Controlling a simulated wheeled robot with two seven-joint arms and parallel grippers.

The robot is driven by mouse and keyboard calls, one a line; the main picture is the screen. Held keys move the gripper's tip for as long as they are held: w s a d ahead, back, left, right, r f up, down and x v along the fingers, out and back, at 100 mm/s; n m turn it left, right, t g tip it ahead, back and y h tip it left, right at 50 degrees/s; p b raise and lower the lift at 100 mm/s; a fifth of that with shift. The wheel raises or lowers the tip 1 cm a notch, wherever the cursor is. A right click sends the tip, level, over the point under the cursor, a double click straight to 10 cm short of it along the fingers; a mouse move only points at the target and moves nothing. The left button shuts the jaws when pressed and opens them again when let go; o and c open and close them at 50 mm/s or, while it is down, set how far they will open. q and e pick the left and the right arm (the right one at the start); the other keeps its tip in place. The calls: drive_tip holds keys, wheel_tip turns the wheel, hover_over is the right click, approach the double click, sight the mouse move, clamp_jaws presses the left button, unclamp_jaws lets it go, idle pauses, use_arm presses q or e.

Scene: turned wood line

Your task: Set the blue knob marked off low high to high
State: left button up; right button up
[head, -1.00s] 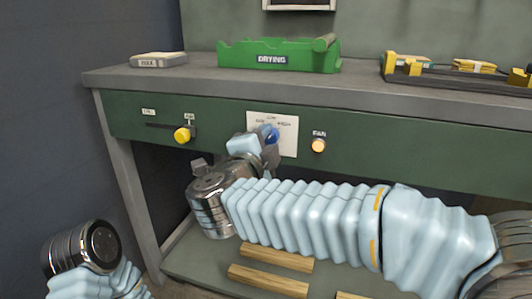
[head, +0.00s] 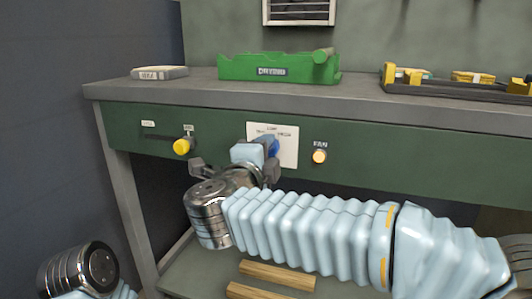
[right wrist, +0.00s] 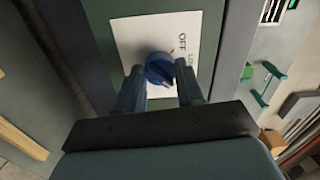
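The blue knob (head: 273,148) sits on a white plate (head: 289,145) on the bench's green front; its lettering is partly readable. In the right wrist view the knob (right wrist: 159,68) lies between the tips of my right gripper (right wrist: 160,84), with OFF and part of another word beside it on the plate. The fingers stand apart, one on each side of the knob; I cannot tell whether they touch it. In the head view my right gripper (head: 265,160) is in front of the knob and partly hides it. The knob's setting is not clear. My left gripper is out of view.
A green DRYING tray (head: 240,67), a grey-white block (head: 158,73) and a black rack (head: 450,89) stand on the bench top (head: 350,96).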

drive_tip(key=o, duration=0.4)
drive_tip(key=shift+o, duration=0.2)
drive_tip(key=v, duration=1.4)
drive_tip(key=shift+p, duration=0.45)
drive_tip(key=shift+w, duration=0.1)
